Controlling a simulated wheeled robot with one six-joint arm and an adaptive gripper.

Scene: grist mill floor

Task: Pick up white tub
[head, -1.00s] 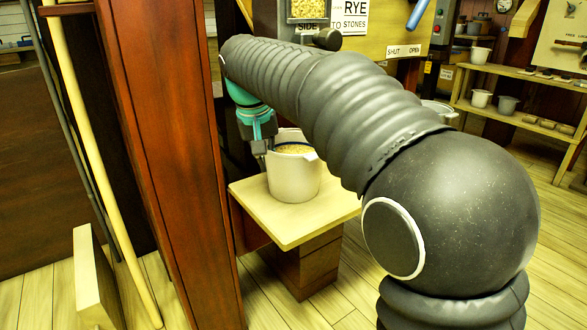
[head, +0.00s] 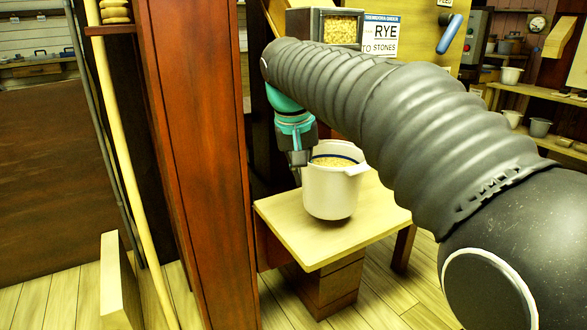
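The white tub (head: 331,195) is upright above the front part of a pale wooden table (head: 290,238). It has a dark blue band inside its rim, a lug on its right side and golden grain inside. A dark shadow lies at its base; I cannot tell whether it touches the tabletop. My gripper (head: 299,167) points down at the tub's left rim, with a finger just outside the wall. The fingertips are partly hidden, so I cannot tell whether they are closed on the rim.
A thick red-brown post (head: 195,150) stands close to the left of the table. A grain box (head: 325,27) and a RYE sign (head: 380,36) are behind my arm. Shelves with several tubs stand at the far right.

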